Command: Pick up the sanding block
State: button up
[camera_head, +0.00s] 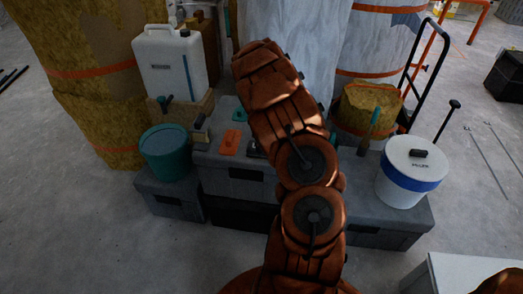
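I cannot tell for sure which item is the sanding block. On top of the grey toolbox lie an orange flat piece (230,142) with dark slots and a small teal piece (240,115) behind it. A small dark block with a pale top (201,122) is at the toolbox's left end. A dark item (254,149) shows partly at the edge of my arm, too hidden to name. My copper-coloured arm rises through the middle and covers part of the toolbox top. My gripper does not show.
A teal bucket (166,152) and a white jerrycan (170,62) stand left. A white tub with a blue band (411,172) and an open sack (367,108) stand right. Wrapped rolls and a hand truck (424,66) are behind. Floor is clear in the left foreground.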

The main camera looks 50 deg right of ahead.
notch_tip(320, 180, down, 4)
jog(key=shift+f, duration=0.1)
jog(key=shift+c, duration=0.3)
jog(key=c, duration=1.3)
jog(key=shift+o, duration=0.2)
